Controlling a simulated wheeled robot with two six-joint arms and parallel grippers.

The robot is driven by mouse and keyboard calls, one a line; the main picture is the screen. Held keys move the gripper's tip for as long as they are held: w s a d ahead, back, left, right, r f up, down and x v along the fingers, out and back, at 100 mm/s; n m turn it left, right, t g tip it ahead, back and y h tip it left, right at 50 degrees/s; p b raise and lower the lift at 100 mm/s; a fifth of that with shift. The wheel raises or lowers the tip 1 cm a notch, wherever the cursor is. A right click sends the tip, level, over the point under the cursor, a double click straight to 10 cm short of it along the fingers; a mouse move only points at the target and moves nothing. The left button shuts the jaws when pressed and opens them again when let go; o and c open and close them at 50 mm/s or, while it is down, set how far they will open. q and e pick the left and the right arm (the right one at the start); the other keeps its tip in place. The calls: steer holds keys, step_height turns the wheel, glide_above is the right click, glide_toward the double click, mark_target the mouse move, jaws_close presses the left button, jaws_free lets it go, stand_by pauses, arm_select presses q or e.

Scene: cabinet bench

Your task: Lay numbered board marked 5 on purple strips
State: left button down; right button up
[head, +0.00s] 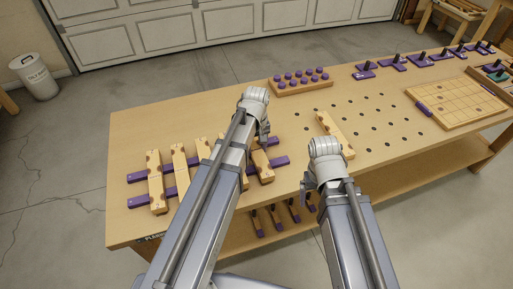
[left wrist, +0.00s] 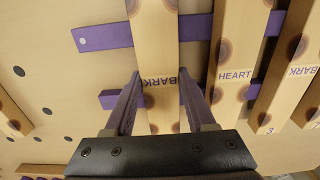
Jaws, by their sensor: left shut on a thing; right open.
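Two purple strips lie on the bench at left; their right ends show at the upper strip (head: 272,141) and the lower strip (head: 278,161). Several wooden boards with dark round marks lie across them, such as the leftmost board (head: 155,182). My left gripper (head: 265,137) is shut on the rightmost board (head: 264,168), which lies across the strips. In the left wrist view its fingers straddle this board (left wrist: 157,50), lettered BARK; its number is hidden. The neighbouring board (left wrist: 232,55) reads HEART. My right gripper (head: 308,190) is open and empty near the bench's front edge.
Another board (head: 335,134) lies alone on the holed bench top, right of the strips. A block with purple pegs (head: 301,81) stands behind. A gridded board (head: 457,103) and a row of purple-based handles (head: 420,61) are at right. More pieces sit on the lower shelf (head: 272,230).

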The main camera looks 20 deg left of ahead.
arm_select(q)
steer(key=shift+c, duration=0.7)
jaws_free()
steer(key=shift+r, duration=0.1)
step_height(320, 180, up, 8)
steer(key=p, duration=0.8)
steer(key=shift+f, duration=0.25)
step_height(320, 180, down, 7)
steer(key=b, duration=0.7)
steer(key=shift+r, duration=0.15)
